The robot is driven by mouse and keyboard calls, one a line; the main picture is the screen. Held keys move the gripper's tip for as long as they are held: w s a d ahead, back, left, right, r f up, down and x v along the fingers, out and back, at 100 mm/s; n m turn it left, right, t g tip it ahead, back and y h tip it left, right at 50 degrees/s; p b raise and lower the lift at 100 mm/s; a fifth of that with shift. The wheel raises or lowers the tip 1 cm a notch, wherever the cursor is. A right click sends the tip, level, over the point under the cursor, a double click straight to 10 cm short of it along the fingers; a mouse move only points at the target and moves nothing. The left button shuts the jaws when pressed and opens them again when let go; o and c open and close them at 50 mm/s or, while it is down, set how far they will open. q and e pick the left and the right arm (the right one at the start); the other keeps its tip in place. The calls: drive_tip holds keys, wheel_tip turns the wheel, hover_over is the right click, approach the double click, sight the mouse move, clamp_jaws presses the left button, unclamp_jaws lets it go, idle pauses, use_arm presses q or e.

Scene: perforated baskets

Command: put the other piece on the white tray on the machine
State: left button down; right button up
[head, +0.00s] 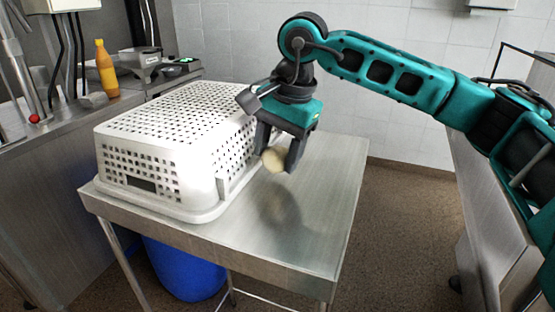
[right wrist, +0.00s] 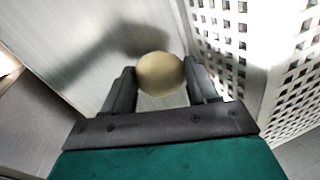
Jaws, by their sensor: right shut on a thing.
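My right gripper (head: 280,158) is shut on a round, pale tan piece (head: 274,159), just right of the white basket and above the steel table. In the right wrist view the piece (right wrist: 161,72) sits between the two dark fingers of the gripper (right wrist: 161,80). A shadow falls on the metal beyond it. I see no white tray that I can tell for sure; a grey machine-like device with a pan on top (head: 140,60) stands on the back counter at left. My left gripper is not in view.
A white perforated basket (head: 205,165) stands upside down on the steel table (head: 290,235), filling its left part. The table's right part is clear. An orange bottle (head: 106,70) stands on the left counter. A blue bin (head: 185,270) is under the table. Another steel surface (head: 480,200) is at right.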

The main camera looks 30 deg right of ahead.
drive_tip(key=shift+x, duration=0.95)
drive_tip(key=shift+s+d, duration=0.1)
drive_tip(key=shift+s, duration=0.05)
drive_tip(key=o, duration=0.6)
drive_tip(key=shift+f, duration=0.2)
drive_tip(key=o, duration=0.5)
drive_tip(key=shift+r, duration=0.1)
